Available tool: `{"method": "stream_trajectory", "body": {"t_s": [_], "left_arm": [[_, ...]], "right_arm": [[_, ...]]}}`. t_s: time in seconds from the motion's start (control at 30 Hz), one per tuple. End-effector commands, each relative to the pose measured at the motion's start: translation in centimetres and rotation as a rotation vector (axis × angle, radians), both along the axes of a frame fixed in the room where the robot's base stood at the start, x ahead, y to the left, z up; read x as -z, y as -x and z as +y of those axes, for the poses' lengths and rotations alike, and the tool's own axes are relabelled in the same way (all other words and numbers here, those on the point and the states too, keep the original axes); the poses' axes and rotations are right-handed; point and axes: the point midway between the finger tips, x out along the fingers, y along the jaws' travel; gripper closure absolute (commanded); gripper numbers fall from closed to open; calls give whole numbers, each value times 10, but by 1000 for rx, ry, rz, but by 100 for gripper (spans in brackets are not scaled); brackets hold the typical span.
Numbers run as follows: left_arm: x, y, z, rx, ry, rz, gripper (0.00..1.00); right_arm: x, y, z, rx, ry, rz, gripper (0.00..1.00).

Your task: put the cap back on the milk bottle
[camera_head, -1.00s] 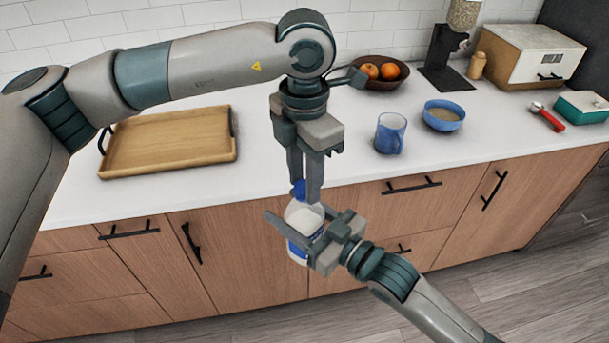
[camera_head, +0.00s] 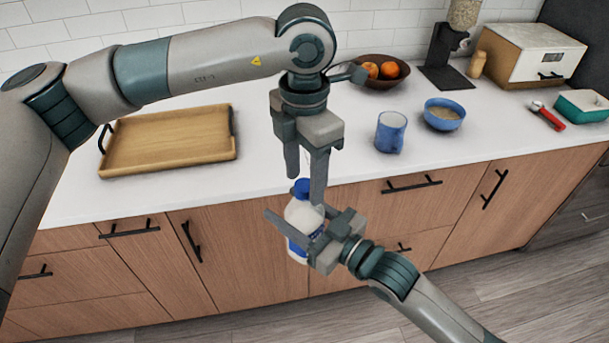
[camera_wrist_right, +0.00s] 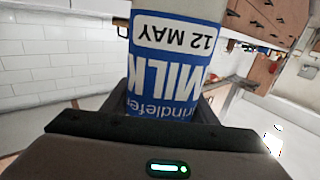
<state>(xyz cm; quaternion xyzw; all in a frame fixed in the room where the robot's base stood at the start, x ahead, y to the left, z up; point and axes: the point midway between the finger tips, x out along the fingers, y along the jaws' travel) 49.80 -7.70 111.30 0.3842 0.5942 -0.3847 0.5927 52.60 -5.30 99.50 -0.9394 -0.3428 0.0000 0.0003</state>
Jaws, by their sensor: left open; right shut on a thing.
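The milk bottle (camera_head: 297,216) is white with a blue label and is held upright in front of the counter. My right gripper (camera_head: 296,232) is shut on its body. The label also fills the upper middle of the right wrist view (camera_wrist_right: 172,70). The blue cap (camera_head: 301,188) sits at the top of the bottle's neck; I cannot tell how tightly it is seated. My left gripper (camera_head: 305,190) points down from above and is open, its fingers spread apart around the cap's level. One finger overlaps the cap's right side in the picture.
On the white counter behind are a wooden tray (camera_head: 168,143), a blue mug (camera_head: 390,132), a blue bowl (camera_head: 444,115) and a brown fruit bowl (camera_head: 383,83). A red-handled utensil (camera_head: 548,117) lies at the right.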

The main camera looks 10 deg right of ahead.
Motion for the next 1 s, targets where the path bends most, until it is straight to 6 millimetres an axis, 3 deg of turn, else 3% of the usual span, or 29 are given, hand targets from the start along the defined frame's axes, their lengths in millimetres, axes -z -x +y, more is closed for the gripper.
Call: {"method": "stream_trajectory", "body": {"t_s": [0.27,0.7,1.0], "left_arm": [[-32,-1,-1,-1,2,-3,50],[-103,-1,0,-1,0,-2,50],[-116,-1,0,0,1,0,50]], "right_arm": [[0,0,0,0,0,0,100],[0,0,0,0,0,0,100],[0,0,0,0,0,0,100]]}}
